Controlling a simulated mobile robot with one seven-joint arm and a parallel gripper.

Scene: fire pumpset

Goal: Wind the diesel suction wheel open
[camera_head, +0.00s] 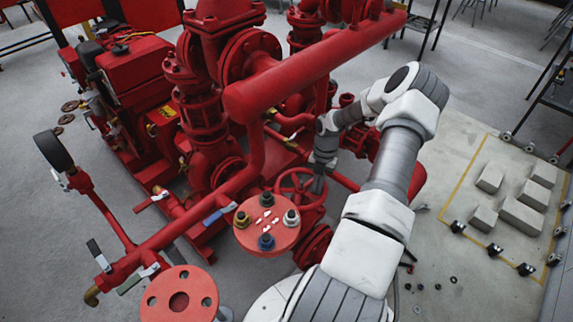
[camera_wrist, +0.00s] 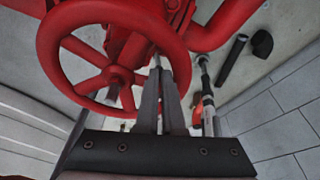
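A red spoked handwheel (camera_head: 281,176) stands on the red pipework in the head view, just right of the round flange with coloured knobs. It fills the upper left of the wrist view (camera_wrist: 48,48), with its hub and spokes in sight. My gripper (camera_head: 318,184) is at the wheel's right side. In the wrist view its two grey fingers (camera_wrist: 158,66) lie close together, with only a narrow gap. They reach across the lower right of the rim, with the tips inside the rim's outline. They hide that stretch of rim, so contact is unclear.
A round red flange plate (camera_head: 266,240) with several coloured knobs is left of the wheel. A thick red pipe (camera_head: 310,75) runs above. A pressure gauge (camera_head: 53,151) stands at left. Grey blocks (camera_head: 521,216) lie on the floor mat at right. Open floor lies between.

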